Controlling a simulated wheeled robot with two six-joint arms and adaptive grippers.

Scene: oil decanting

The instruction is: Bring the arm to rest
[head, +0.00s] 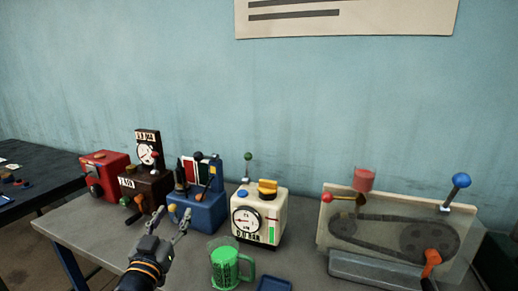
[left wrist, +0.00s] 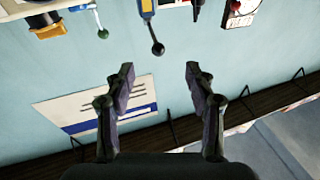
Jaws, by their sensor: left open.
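My left gripper (head: 168,226) is open and empty above the front of the grey table (head: 82,222) in the head view. Its two fingers (left wrist: 158,78) stand apart in the left wrist view with nothing between them, facing the wall. A green mug (head: 226,268) stands on the table to the right of this gripper, apart from it. The blue machine (head: 205,208) with levers is just behind the gripper. My right gripper is not in view.
A red box (head: 101,172), a dark brown gauge machine (head: 148,187) and a cream gauge machine (head: 270,214) line the table's back. A belt-drive panel (head: 380,237) stands at right. A blue tray (head: 273,285) lies at the front edge. A dark table (head: 30,170) is at left.

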